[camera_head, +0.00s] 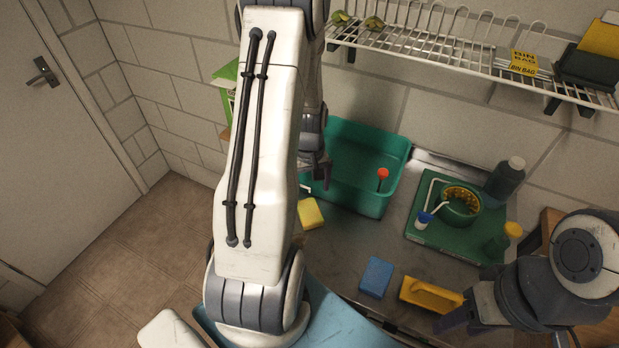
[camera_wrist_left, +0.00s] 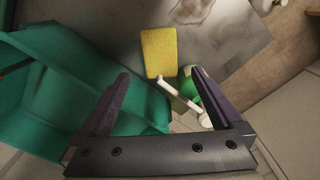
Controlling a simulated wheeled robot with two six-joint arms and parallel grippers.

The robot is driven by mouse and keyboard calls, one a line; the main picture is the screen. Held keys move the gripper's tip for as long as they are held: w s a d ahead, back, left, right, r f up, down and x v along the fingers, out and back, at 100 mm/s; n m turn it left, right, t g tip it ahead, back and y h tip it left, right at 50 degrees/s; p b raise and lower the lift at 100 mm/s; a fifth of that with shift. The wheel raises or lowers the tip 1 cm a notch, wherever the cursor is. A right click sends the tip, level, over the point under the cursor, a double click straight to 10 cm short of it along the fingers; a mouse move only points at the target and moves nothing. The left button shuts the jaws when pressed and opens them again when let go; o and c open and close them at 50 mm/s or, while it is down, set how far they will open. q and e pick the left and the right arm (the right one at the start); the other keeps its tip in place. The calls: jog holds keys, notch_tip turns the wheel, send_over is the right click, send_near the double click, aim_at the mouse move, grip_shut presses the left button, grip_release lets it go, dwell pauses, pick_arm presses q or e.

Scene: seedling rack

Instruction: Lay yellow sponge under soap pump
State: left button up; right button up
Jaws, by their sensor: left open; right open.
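The yellow sponge (camera_head: 310,213) lies flat on the steel counter in front of the green basin, partly covered by my left arm in the head view. In the left wrist view the sponge (camera_wrist_left: 158,52) lies beyond the fingertips. Beside it is a green thing with a white spout (camera_wrist_left: 178,95), which looks like the soap pump; in the head view my arm hides most of it. My left gripper (camera_head: 318,178) is open and empty above the basin's near-left side; the wrist view also shows it open (camera_wrist_left: 160,76). My right gripper (camera_head: 500,332) is open at the lower right, apart from the sponge.
The green basin (camera_head: 345,192) holds a red-topped thing. A green tray (camera_head: 418,232) carries a bowl, a blue-capped bottle and other bottles. A blue sponge (camera_head: 376,277) and a yellow handled block (camera_head: 430,294) lie near the counter's front. A wire rack (camera_head: 450,52) hangs above.

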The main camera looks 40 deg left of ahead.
pick_arm(q)
notch_tip(320, 180, up, 5)
jog(key=shift+f+b, duration=0.15)
jog(key=shift+b, duration=0.15)
jog(key=s+d+r+m, duration=0.2)
jog(key=d+r+m, duration=0.25)
jog(key=d, duration=0.65)
jog(key=s+d+r+m, duration=0.2)
jog(key=d+r+m, duration=0.3)
jog(key=d, duration=0.6)
jog(key=s+d+r+m+h, duration=0.1)
jog(key=s+d+r+m, duration=0.1)
jog(key=s+d+m, duration=0.6)
jog(key=s+m, duration=0.1)
jog(key=s, duration=0.3)
jog(key=shift+s+d+m, duration=0.15)
jog(key=shift+d+m, duration=0.2)
jog(key=shift+d, duration=0.05)
jog(key=shift+r, duration=0.1)
